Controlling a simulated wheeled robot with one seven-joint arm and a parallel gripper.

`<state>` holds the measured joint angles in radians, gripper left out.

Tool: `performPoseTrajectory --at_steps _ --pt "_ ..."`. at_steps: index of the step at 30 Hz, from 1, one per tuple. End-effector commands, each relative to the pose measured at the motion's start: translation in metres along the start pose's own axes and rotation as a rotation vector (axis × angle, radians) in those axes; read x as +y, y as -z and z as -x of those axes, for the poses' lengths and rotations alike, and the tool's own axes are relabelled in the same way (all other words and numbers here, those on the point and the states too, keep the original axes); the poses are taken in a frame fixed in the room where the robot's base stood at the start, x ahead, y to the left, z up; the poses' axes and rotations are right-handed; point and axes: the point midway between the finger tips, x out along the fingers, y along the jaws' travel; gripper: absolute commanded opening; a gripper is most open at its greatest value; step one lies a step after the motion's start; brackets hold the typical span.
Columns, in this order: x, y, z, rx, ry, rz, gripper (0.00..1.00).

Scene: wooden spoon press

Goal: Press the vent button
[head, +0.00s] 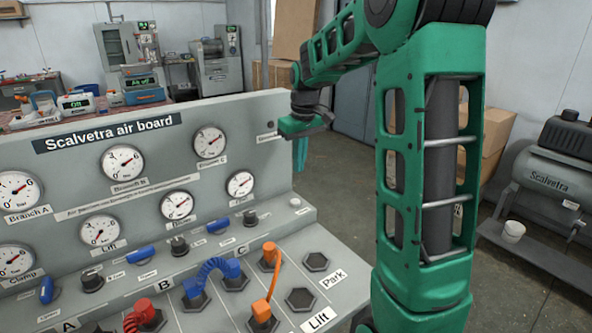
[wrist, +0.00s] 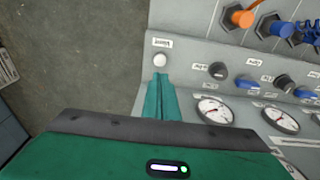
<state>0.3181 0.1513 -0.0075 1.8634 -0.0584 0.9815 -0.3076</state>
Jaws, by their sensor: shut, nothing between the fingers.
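The air board (head: 225,130) carries a small round white button (head: 295,202) at the right end of its sloped ledge, with a small label beside it that is too small to read surely. The same white button (wrist: 160,60) shows in the wrist view, with its label above it. My gripper (head: 300,169) points down above the button in the head view, apart from it. In the wrist view my green fingers (wrist: 159,77) are together and empty, their tips just below the button in the picture. The button is unobstructed in both views.
Round gauges (head: 210,142), dark knobs (head: 250,218) and blue levers (head: 217,227) are left of the button. An orange hose (head: 275,275) and blue hose (head: 216,266) link sockets below. Open floor (head: 340,200) lies to the right; a compressor (head: 550,185) stands there.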

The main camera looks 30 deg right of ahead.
Motion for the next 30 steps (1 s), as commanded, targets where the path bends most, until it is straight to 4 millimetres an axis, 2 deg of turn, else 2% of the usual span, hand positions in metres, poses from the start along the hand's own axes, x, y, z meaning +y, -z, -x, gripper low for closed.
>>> performPoseTrajectory --at_steps 12,18,24,30 --pt "0.0 -0.001 -0.078 -0.004 0.001 0.0 0.0" --pt "0.0 -0.001 -0.106 -0.003 0.002 0.0 0.0" --pt "0.0 -0.001 -0.117 -0.001 0.001 0.0 0.0" --pt "0.0 0.0 -0.118 -0.001 0.0 0.0 0.0"
